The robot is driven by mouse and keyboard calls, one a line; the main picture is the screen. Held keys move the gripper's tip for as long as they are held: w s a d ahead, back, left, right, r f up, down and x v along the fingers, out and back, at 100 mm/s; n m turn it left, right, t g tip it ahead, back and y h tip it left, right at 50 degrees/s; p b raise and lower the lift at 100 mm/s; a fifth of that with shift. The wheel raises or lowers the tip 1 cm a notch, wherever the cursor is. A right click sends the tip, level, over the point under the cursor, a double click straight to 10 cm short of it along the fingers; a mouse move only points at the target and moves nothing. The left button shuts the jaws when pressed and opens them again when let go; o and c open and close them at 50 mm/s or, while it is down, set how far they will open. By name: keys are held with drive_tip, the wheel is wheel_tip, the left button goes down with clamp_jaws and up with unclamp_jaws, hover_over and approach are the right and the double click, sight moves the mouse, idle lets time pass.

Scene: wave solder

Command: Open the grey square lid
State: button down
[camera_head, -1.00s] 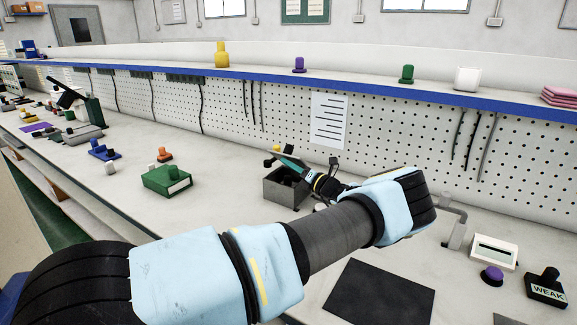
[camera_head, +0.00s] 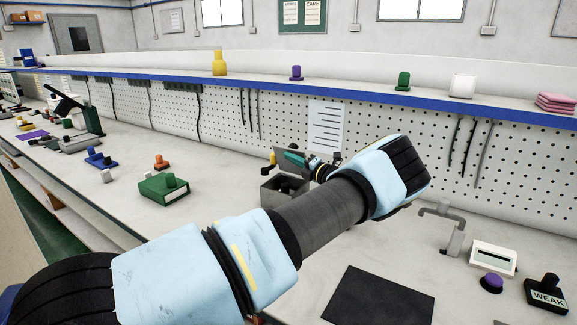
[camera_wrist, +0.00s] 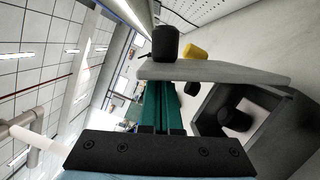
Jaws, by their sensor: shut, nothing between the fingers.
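The grey square lid (camera_wrist: 215,72) is raised and tilted up from the open grey box (camera_wrist: 262,135) in the wrist view. A black knob (camera_wrist: 166,42) sticks out from the lid's outer face. My gripper (camera_wrist: 160,92) has teal fingers, shut and empty, pointing at the lid's underside beside the box opening. A dark round object (camera_wrist: 236,118) sits inside the box. In the head view my gripper (camera_head: 294,157) is just above the box (camera_head: 283,193), against the raised lid. My wrist partly hides the box; whether the fingertips touch the lid is hard to tell.
A pegboard wall (camera_head: 380,145) with a paper sheet (camera_head: 327,126) stands close behind the box. A green box (camera_head: 164,190) lies to the left. A grey bent fixture (camera_head: 450,225), a white display unit (camera_head: 493,258) and a black mat (camera_head: 378,297) are to the right.

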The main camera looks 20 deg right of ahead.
sight(296, 151)
drive_tip(key=shift+w+d+r+m, duration=0.4)
drive_tip(key=shift+w+d+m, duration=0.25)
drive_tip(key=shift+m, duration=0.25)
drive_tip(key=shift+w+d+r+b, duration=0.25)
drive_tip(key=shift+w+d+b, duration=0.1)
drive_tip(key=shift+d+b, duration=0.1)
drive_tip(key=shift+s, duration=0.1)
